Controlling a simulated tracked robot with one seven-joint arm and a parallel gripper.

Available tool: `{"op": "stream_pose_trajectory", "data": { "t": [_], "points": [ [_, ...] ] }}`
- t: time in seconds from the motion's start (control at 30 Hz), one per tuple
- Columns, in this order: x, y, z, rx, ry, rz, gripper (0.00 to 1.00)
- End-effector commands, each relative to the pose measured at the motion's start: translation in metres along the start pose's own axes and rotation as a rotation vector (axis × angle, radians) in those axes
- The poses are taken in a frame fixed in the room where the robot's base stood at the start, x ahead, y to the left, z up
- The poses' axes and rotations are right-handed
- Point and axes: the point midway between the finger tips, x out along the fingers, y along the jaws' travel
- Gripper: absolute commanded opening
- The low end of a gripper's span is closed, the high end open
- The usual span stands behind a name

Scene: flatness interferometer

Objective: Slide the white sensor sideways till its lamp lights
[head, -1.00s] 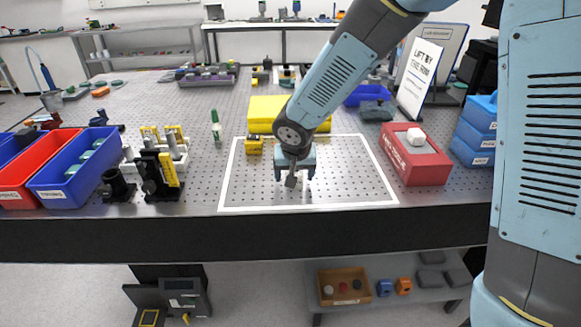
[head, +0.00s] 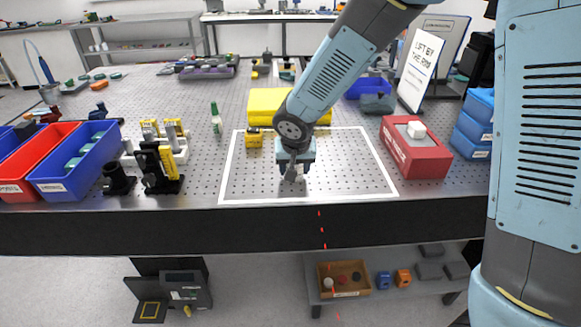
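A small white block (head: 416,130) sits on top of the red box (head: 428,160) at the right of the table; it may be the white sensor, but I cannot tell. No lit lamp shows on it. A white-based fixture (head: 181,153) with yellow and grey parts stands at the left. My gripper (head: 292,178) points down over the white-outlined area, near its middle, well left of the red box. Its fingers are small and partly hidden by my wrist, so I cannot tell whether they are open or shut.
A yellow block (head: 268,103) lies behind my wrist. Black mounts (head: 160,170) stand left of the white outline (head: 300,201). Blue (head: 52,187) and red bins are at far left, blue boxes (head: 471,130) at far right.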

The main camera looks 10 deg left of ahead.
Motion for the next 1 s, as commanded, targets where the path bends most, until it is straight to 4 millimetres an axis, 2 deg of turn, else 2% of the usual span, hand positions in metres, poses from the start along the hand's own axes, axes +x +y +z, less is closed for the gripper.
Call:
{"op": "stream_pose_trajectory", "data": {
  "t": [0.03,0.13,0.47,1.0],
  "points": [
    [0.000,0.000,0.000,0.000,0.000,0.000,0.19],
    [0.000,0.000,0.000,0.000,0.000,0.000,0.11],
    [0.000,0.007,0.001,0.000,0.000,0.000,0.11],
    [-0.002,0.039,0.005,-0.006,0.000,-0.002,0.11]
  ]
}}
